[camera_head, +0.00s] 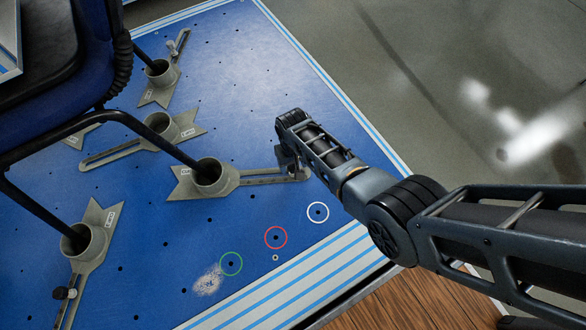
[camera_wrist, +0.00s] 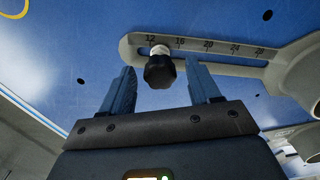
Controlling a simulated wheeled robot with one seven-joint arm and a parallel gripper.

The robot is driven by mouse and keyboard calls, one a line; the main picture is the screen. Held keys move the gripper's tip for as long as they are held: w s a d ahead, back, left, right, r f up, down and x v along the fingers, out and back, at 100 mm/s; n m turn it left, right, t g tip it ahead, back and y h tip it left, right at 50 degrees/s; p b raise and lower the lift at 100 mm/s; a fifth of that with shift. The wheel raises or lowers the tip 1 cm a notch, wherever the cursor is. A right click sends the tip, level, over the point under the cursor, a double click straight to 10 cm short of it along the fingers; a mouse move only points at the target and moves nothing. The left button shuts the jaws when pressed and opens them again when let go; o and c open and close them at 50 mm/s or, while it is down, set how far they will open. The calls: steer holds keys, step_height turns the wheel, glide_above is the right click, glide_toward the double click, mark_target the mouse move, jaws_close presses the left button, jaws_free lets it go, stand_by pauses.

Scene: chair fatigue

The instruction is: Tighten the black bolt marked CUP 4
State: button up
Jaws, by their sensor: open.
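A black bolt knob (camera_wrist: 159,72) sits on a pale threaded stem in a slotted grey arm (camera_wrist: 225,47) marked with a number scale, near the 12 and 16 marks. My gripper (camera_wrist: 160,85) is open, its two dark fingers on either side of the knob with gaps visible. In the head view my gripper (camera_head: 290,160) is at the outer end of the slotted arm of a grey cup (camera_head: 208,178); the bolt there is mostly hidden. The labels on the cups are too small to read, so I cannot tell which is CUP 4.
A chair (camera_head: 50,95) stands with its legs in several grey cups on the blue perforated plate (camera_head: 150,235). Another dark knob (camera_head: 65,293) is at lower left. Green (camera_head: 231,264), red (camera_head: 276,237) and white (camera_head: 318,212) rings mark the plate. Bare floor lies at upper right.

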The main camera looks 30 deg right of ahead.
steer(key=n, duration=0.4)
stand_by(0.4)
steer(key=shift+c, duration=0.3)
steer(key=c, duration=1)
steer(key=m, duration=0.3)
steer(key=shift+m, duration=0.4)
